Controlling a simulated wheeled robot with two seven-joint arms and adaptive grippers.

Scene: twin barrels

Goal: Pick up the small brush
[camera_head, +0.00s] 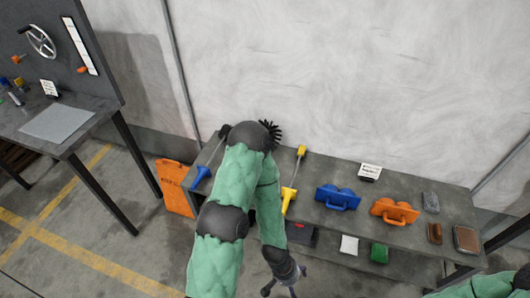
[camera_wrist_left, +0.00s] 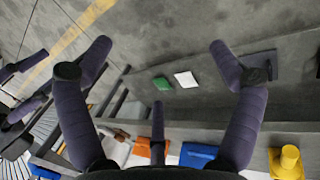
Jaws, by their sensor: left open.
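Two small brown brush-like blocks lie at the right end of the bench top in the head view, a smaller one (camera_head: 434,233) and a larger one (camera_head: 466,240). A grey block (camera_head: 431,202) lies behind them. I cannot tell for certain which is the small brush. A black bristly round head (camera_head: 270,133) shows behind my left arm, its other parts hidden. My left gripper (camera_head: 283,289) is low in front of the bench, left of the brown blocks and apart from them. In the wrist view its fingers (camera_wrist_left: 160,75) are spread, with nothing between them.
The grey bench (camera_head: 335,226) also carries blue (camera_head: 338,197) and orange (camera_head: 395,211) holders and tools with blue (camera_head: 201,176) and yellow (camera_head: 288,199) ends. Another table (camera_head: 58,122) stands left.

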